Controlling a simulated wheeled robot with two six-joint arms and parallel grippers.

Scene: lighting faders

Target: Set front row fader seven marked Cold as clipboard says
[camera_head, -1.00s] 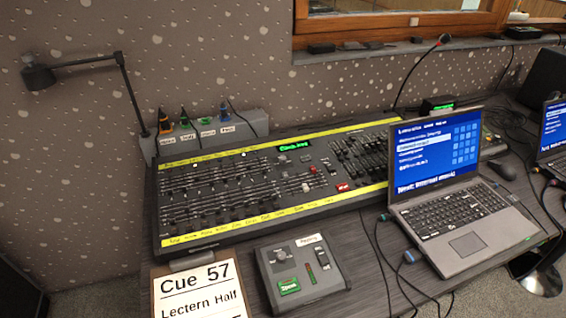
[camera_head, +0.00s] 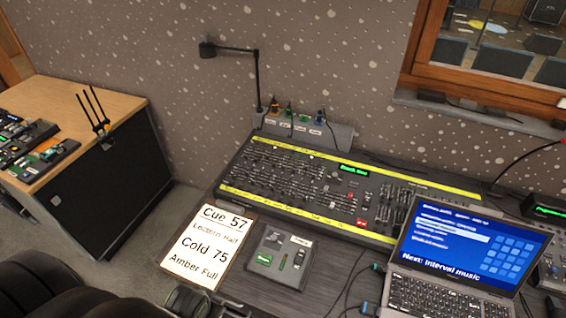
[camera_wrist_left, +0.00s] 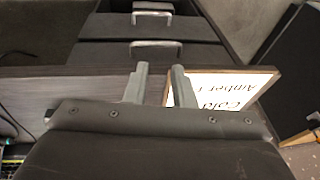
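The lighting console (camera_head: 232,178) stands on the desk with rows of small faders and yellow label strips. Its front row lies just above the front yellow strip (camera_head: 300,213); the labels are too small to read, so I cannot single out Cold or its setting. The clipboard (camera_head: 236,262) lies left of the console's front and reads "Cue 57, Lectern Half, Cold 75, Amber Full". It also shows upside down in the left wrist view (camera_wrist_left: 245,84). My left gripper (camera_wrist_left: 160,68) is open and empty there, its right finger overlapping the clipboard's edge. My right gripper is not in view.
A small box with a green button (camera_head: 279,258) sits between clipboard and laptop (camera_head: 468,255). Cables run on the desk near the laptop. A lamp (camera_head: 257,80) rises behind the console. A wooden-topped cabinet (camera_head: 105,195) stands left, across a floor gap.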

